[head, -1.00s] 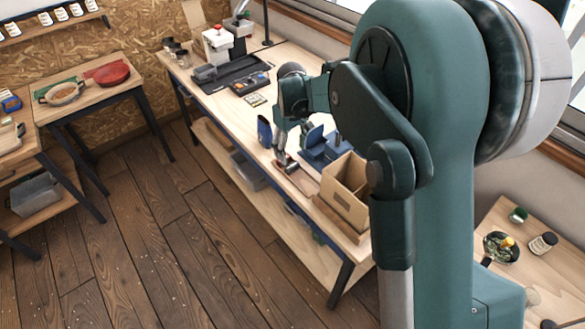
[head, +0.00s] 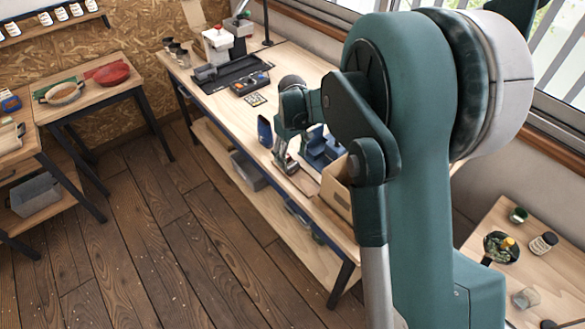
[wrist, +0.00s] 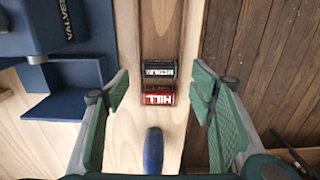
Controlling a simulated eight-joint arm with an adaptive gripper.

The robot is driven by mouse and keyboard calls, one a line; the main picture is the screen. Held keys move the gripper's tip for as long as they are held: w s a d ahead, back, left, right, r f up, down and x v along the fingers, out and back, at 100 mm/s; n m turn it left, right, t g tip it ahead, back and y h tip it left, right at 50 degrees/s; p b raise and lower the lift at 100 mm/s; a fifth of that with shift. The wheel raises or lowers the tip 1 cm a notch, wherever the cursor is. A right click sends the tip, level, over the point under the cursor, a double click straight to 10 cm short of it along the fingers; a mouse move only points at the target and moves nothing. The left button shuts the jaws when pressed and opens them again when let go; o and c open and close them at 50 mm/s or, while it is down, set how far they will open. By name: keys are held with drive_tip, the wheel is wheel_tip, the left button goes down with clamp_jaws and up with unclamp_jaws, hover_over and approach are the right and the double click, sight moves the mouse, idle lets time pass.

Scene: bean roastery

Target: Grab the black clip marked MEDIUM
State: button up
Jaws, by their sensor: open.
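My gripper (wrist: 160,92) is open and empty, with green-padded fingers on the left and right of the clips. In the head view my gripper (head: 283,163) is low over the bench's front edge, and the clips cannot be made out there.
A blue holder (wrist: 62,85) stands left of the clips, near a box marked VALVES (wrist: 68,18). A blue object (wrist: 153,150) lies below the red clip. Dark floor is to the right. A cardboard box (head: 337,190) stands nearby on the bench (head: 225,105).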

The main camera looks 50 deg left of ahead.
sight(292, 165)
drive_tip(key=shift+f, duration=1.85)
drive_tip(key=c, duration=0.8)
